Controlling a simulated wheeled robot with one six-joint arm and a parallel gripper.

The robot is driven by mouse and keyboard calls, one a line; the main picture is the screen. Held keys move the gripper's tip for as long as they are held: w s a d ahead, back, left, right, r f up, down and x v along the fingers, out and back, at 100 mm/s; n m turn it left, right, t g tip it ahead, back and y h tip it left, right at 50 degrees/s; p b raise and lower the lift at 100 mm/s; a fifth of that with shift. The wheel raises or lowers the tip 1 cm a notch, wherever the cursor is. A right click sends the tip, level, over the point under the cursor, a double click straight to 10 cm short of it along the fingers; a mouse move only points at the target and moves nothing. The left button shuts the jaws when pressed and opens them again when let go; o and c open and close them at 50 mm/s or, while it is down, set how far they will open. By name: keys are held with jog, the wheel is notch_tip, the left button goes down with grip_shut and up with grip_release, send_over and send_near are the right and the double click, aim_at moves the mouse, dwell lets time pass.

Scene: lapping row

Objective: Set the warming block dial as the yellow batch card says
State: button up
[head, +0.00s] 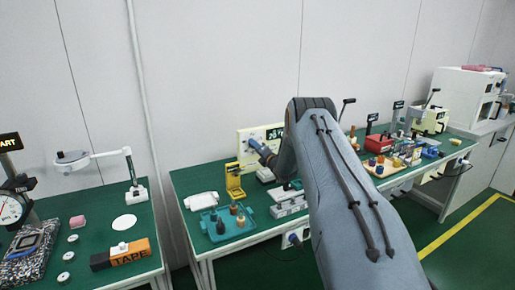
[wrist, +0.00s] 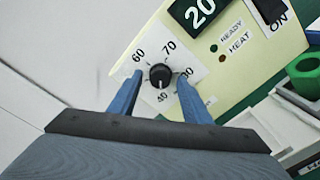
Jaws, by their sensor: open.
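The warming block's cream panel (wrist: 235,70) fills the upper right of the wrist view, and its front also shows in the head view (head: 247,137). Its black round dial (wrist: 160,75) sits on a white scale with 40, 60 and 70 readable; another number is partly hidden by the right finger. The dial's pale mark points down, near 40. My gripper (wrist: 159,82) is open, its blue fingers on either side of the dial; contact cannot be told. In the head view my gripper (head: 261,148) is at the panel. I cannot make out a yellow batch card.
The panel has a display (wrist: 201,10) reading 20, READY and HEAT lights, and an ON switch. On the green bench stand a yellow device (head: 234,182), a teal tray (head: 213,231) with small bottles, and a white case (head: 201,201). My arm hides the bench's middle.

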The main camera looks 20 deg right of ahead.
jog(key=shift+c, duration=0.2)
jog(key=shift+d, duration=0.15)
jog(key=c, duration=1)
jog(key=shift+m, duration=0.3)
